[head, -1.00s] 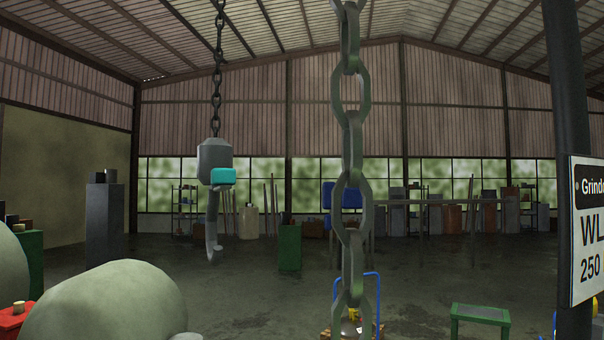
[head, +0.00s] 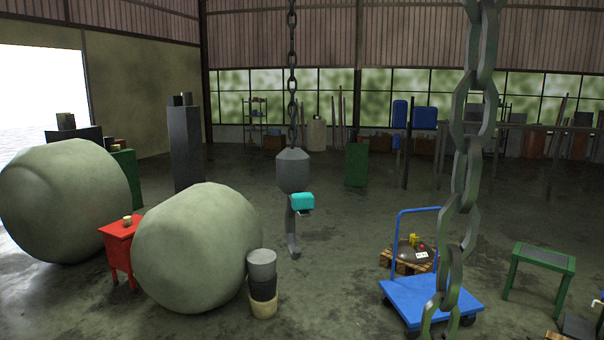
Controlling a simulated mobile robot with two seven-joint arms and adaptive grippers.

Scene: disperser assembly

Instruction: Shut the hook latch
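A grey crane hook block (head: 293,171) hangs on a chain (head: 292,75) in the middle of the head view, above the floor. A teal box-like part (head: 302,201) sits on its right side, just below the block. The grey hook (head: 293,236) hangs under it with its tip low. The latch cannot be told apart clearly at this distance, nor whether it is open. Neither of my grippers is in view.
A nearer, larger chain (head: 467,165) hangs at the right. Two big green-grey rounded bodies (head: 65,200) (head: 197,250) and a red cabinet (head: 122,250) stand left. A blue trolley (head: 430,298) and green table (head: 540,272) stand right. Open floor lies between.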

